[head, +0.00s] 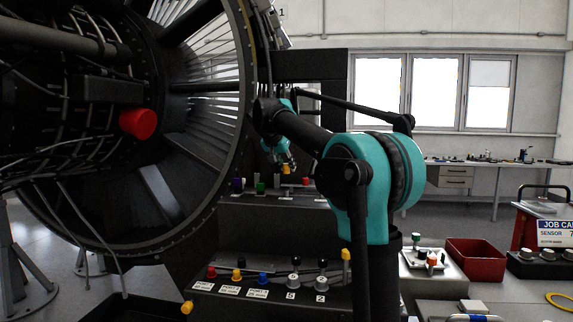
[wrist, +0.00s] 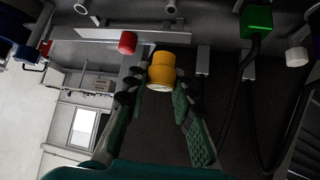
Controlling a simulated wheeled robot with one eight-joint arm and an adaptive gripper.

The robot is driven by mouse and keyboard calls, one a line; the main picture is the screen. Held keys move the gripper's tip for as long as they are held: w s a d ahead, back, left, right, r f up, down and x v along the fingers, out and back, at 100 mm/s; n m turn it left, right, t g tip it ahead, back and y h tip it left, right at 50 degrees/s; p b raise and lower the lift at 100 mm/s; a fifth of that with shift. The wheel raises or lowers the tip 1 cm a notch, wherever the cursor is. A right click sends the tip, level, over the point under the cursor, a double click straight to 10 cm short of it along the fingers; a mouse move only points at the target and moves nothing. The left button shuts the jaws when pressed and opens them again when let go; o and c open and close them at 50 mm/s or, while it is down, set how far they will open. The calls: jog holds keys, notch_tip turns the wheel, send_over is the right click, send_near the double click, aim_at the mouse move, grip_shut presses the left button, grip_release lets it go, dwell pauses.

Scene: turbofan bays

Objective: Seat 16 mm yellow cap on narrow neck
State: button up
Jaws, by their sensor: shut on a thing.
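My gripper (wrist: 163,84) is shut on a yellow cap (wrist: 161,71), held between its two dark, green-padded fingers in the wrist view. The cap has a wider yellow body and a pale end facing the camera. In the head view my gripper (head: 286,164) is small and far off, above the upper shelf beside the engine, with the yellow cap (head: 286,169) at its tip. I cannot tell which fitting is the narrow neck, or whether the cap touches one.
The upper shelf holds a purple cap (head: 238,184), a green cap (head: 260,187) and a red cap (head: 305,181). The wrist view shows a red cap (wrist: 127,43), a green block (wrist: 257,21) and a white cap (wrist: 297,57) nearby. A lower labelled panel (head: 258,293) carries several coloured caps.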

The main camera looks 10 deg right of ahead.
aim_at(285, 172)
jog(key=shift+f, duration=2.1)
jog(key=shift+f, duration=1.1)
dwell(0.8)
jog(key=shift+r, duration=0.1)
jog(key=shift+r, duration=2.9)
